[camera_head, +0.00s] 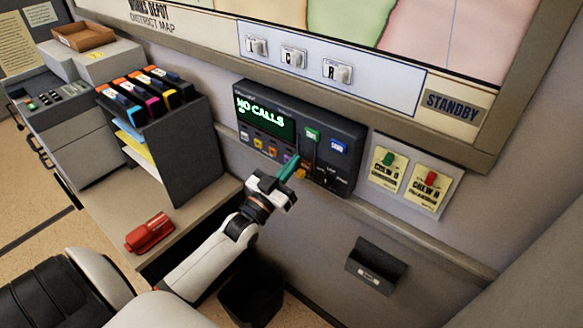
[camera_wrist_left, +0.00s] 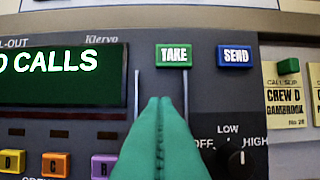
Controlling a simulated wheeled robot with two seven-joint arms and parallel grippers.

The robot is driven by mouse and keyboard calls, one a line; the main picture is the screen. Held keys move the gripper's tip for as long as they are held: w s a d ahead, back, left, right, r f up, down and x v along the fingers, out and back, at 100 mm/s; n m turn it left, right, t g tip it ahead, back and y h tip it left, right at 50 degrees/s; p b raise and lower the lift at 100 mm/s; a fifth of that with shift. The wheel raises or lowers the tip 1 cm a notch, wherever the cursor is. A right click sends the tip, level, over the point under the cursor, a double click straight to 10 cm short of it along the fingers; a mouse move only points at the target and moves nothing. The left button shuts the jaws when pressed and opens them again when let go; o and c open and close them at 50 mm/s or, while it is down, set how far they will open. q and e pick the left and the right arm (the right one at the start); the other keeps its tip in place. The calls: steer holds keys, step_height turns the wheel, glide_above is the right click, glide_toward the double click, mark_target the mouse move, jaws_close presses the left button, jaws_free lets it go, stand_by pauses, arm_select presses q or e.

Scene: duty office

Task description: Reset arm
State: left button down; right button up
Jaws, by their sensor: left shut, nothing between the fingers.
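My left gripper (camera_head: 289,166) is shut and empty, its teal fingertips pressed together. It is in front of the dark call-out console (camera_head: 352,130) on the wall. In the left wrist view the fingertips (camera_wrist_left: 160,103) point at the panel just below the green TAKE button (camera_wrist_left: 172,56). I cannot tell whether they touch the panel. The blue SEND button (camera_wrist_left: 235,57) is to the right. The console screen (camera_head: 264,120) reads NO CALLS. A knob marked OFF, LOW and HIGH (camera_wrist_left: 241,158) is at lower right. My right gripper is not in view.
A red stapler (camera_head: 150,233) lies on the desk. Crew cards (camera_head: 387,167) hang right of the console. A dark wall tray (camera_head: 376,266) is below, and a dark bin (camera_head: 250,300) stands under my arm.

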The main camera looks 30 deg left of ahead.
arm_select(q)
steer(key=d+f+b+v, duration=0.1)
steer(key=b+v, duration=0.1)
steer(key=v, duration=0.6)
steer(key=s+f+g+y, duration=0.1)
steer(key=s+f+g, duration=0.2)
steer(key=f, duration=0.9)
steer(key=s+f+g+y, duration=0.1)
steer(key=s+f+g, duration=0.25)
steer(key=f, duration=0.85)
steer(key=s+f+g, duration=0.2)
steer(key=f+g, duration=0.2)
steer(key=f, duration=0.8)
steer(key=s+d+f+g, duration=0.3)
steer(key=s+f, duration=0.3)
steer(key=s, duration=0.3)
steer(key=s+d+f+m+g, duration=0.1)
steer(key=s+d+f+g, duration=0.2)
steer(key=s+f, duration=0.4)
steer(key=s+d+f+g, duration=0.3)
steer(key=s+f, duration=0.4)
steer(key=s, duration=0.5)
steer(key=shift+s+g+b, duration=0.4)
steer(key=shift+g+b, duration=0.05)
steer(key=shift+g, duration=0.3)
